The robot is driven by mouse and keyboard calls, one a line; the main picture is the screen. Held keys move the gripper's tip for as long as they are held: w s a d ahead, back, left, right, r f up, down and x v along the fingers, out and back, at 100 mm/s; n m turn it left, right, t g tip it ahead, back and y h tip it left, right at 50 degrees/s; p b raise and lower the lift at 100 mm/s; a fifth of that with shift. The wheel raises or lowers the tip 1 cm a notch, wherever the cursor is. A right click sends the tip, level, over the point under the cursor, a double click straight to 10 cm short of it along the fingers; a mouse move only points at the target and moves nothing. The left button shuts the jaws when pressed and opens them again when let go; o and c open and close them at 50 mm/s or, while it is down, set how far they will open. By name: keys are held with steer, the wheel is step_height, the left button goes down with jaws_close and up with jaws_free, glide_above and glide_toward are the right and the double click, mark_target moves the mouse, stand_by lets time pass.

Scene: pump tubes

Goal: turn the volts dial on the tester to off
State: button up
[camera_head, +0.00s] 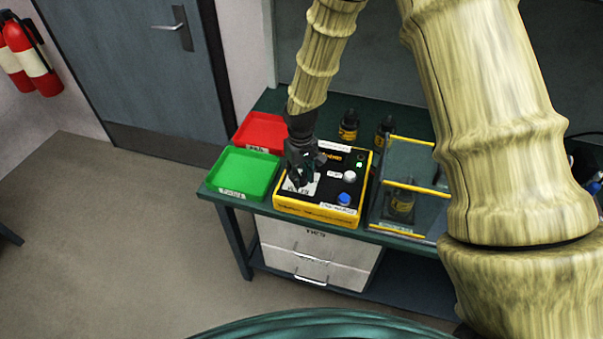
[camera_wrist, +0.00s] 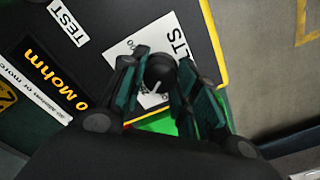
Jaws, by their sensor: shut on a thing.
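The tester (camera_head: 320,211) is a yellow-edged box with a black top, standing on the green bench. Its volts dial (camera_wrist: 159,74) is a round black knob with a light pointer line, on a white label (camera_wrist: 152,45) reading "...LTS". My gripper (camera_wrist: 160,82) is over the dial, with one finger on each side of the knob, shut on it. In the head view my gripper (camera_head: 303,180) reaches down onto the left part of the tester and hides the dial. Most of the label's position marks are covered by the fingers, so the setting cannot be read.
A white knob (camera_head: 349,176), a blue button (camera_head: 344,198) and a lit green lamp (camera_head: 359,164) are on the tester's right side. A green tray (camera_head: 262,176) and a red tray (camera_head: 262,122) lie to its left. A clear-lidded case (camera_head: 385,222) stands close on the right; dark bottles (camera_head: 348,130) stand behind.

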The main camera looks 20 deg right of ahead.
mark_target(301, 176)
steer(key=n+p, duration=0.1)
steer(key=n, duration=0.5)
steer(key=shift+n, duration=0.3)
stand_by(0.5)
steer(key=o, duration=1)
steer(key=shift+r, duration=0.1)
step_height(301, 176, up, 12)
steer(key=shift+f, duration=0.1)
